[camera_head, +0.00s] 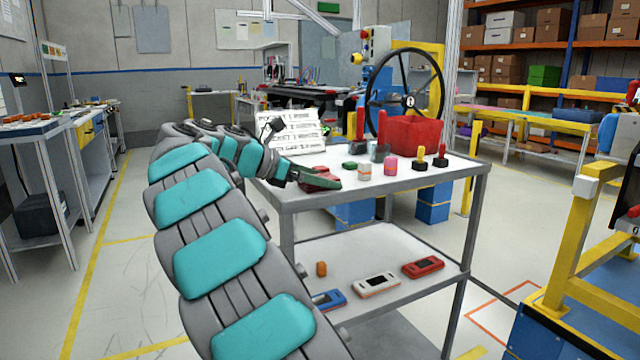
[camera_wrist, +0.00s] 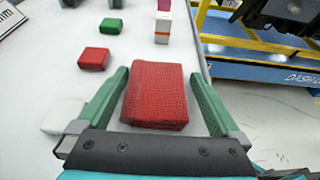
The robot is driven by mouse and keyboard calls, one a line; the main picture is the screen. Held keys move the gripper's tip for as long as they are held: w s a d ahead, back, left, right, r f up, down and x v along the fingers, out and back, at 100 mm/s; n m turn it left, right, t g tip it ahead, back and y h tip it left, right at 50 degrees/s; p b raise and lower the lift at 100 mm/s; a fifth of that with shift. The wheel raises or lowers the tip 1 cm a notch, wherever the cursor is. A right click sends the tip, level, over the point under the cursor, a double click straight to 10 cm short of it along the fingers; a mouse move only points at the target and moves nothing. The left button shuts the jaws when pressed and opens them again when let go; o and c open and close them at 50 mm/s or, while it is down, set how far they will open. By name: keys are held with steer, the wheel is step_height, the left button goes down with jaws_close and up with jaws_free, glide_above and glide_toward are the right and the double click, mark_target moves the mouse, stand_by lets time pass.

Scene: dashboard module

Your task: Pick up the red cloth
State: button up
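The red cloth (camera_wrist: 156,95) is a folded, textured red block lying on the white tabletop in the wrist view. My gripper (camera_wrist: 158,75) has its two green fingers spread, one on each side of the cloth. A gap shows between the cloth and each finger, so the gripper is open and not holding it. In the head view my gripper (camera_head: 326,181) is low over the near left part of the table's top. Red cloth (camera_head: 318,173) shows beside the fingers there, partly hidden by them.
A smaller red block (camera_wrist: 92,58) and a green block (camera_wrist: 111,26) lie ahead of the cloth. A white object (camera_wrist: 64,116) sits left of the left finger. The table edge is close on the right. A red bin (camera_head: 412,137) and a black handwheel (camera_head: 404,92) stand farther back.

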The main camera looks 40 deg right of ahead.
steer(key=c, duration=1.2)
steer(key=shift+r, duration=0.1)
